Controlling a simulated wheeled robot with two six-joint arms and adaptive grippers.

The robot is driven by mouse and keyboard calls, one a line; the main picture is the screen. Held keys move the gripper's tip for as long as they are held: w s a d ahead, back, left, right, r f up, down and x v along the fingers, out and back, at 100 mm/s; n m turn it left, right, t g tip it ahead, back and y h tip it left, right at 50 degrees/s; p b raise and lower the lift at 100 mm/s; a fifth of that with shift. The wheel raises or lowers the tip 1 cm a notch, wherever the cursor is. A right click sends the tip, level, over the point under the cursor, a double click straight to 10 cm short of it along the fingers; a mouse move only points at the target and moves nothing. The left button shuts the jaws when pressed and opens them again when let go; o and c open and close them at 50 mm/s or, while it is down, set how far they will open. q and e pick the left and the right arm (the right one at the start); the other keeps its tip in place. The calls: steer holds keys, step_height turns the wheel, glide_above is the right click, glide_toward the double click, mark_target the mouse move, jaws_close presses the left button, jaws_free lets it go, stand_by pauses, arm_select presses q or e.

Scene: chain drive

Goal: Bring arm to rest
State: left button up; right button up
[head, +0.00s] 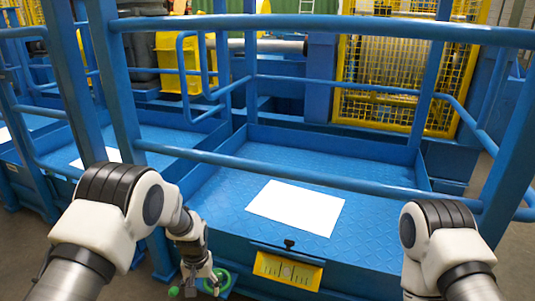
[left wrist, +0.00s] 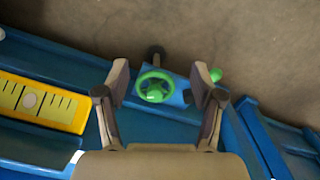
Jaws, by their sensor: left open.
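My left gripper (head: 200,283) is low at the front of the blue platform in the head view, beside a small green handwheel (head: 222,280). The left wrist view shows its two fingers (left wrist: 160,80) spread apart with nothing between the pads. The green handwheel (left wrist: 155,87) appears in the gap between them, beyond the tips; contact is not visible. My right arm (head: 440,245) hangs at the right of the head view, and its gripper is out of the picture.
A white sheet (head: 296,207) lies on the blue platform floor. A yellow gauge plate (head: 287,270) is on the platform front. A green knob (left wrist: 215,75) shows beside the right finger. Bare floor lies beyond.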

arm_select(q)
steer(key=s+a+r+p, duration=0.3)
steer(key=s+r+p, duration=1.1)
steer(key=s+p, duration=0.3)
steer(key=s+a+r+p, duration=0.4)
steer(key=s+r+p, duration=1)
steer(key=s+p, duration=0.4)
steer(key=shift+r+p, duration=0.25)
steer(key=shift+p, duration=0.25)
